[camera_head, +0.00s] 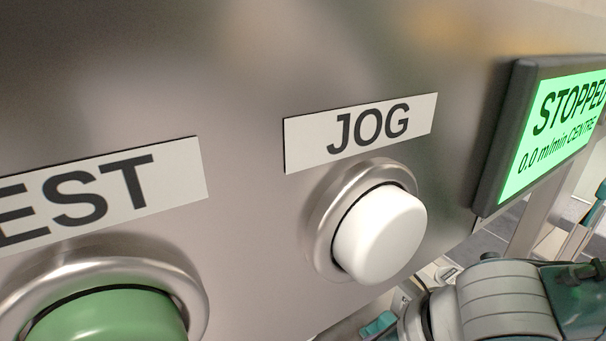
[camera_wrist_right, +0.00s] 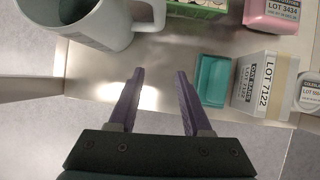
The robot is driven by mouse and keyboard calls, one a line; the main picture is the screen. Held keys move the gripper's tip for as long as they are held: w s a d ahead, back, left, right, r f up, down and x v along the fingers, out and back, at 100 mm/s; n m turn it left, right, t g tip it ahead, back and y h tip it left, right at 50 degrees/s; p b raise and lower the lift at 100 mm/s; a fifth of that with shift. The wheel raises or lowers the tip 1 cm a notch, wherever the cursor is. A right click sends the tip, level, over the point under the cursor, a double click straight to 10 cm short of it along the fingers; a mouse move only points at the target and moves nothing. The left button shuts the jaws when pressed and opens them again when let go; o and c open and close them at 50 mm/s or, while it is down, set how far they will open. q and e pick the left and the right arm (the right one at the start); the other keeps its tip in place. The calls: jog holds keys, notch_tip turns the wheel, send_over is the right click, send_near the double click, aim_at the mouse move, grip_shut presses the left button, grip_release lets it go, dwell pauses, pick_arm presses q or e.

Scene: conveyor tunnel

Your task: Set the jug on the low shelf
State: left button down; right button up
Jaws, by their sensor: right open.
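A pale grey, open-topped jug (camera_wrist_right: 85,25) with a handle (camera_wrist_right: 155,14) on its right side is at the upper left of the right wrist view, cut off by the top edge. It appears to stand on a metal surface (camera_wrist_right: 215,50). My right gripper (camera_wrist_right: 160,73) is open, its two purple fingers apart with nothing between them. The fingertips are below the jug's handle in the picture and apart from it. The jug does not show in the head view, and I cannot tell which surface is the low shelf. My left gripper is not in view.
The head view is filled by a metal panel with a white JOG button (camera_head: 380,233), a green button (camera_head: 105,318) and a STOPPED display (camera_head: 552,125). Right of the fingers are a teal block (camera_wrist_right: 213,80), a LOT 7122 box (camera_wrist_right: 262,85) and a pink container (camera_wrist_right: 272,14).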

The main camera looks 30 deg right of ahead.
jog(key=s, duration=0.4)
jog(key=s+a+r+m, duration=0.2)
jog(key=a+r+m, duration=0.4)
jog(key=m, duration=0.8)
jog(key=s+d+r+m+g, duration=0.1)
jog(key=s+r+m, duration=0.1)
jog(key=m, duration=0.8)
jog(key=s+d+r+m+g+h, duration=0.1)
jog(key=s+d+r+m, duration=0.1)
jog(key=m, duration=0.9)
jog(key=shift+s+d+r+p, duration=0.15)
jog(key=shift+s+r+p, duration=0.3)
jog(key=shift+s, duration=0.55)
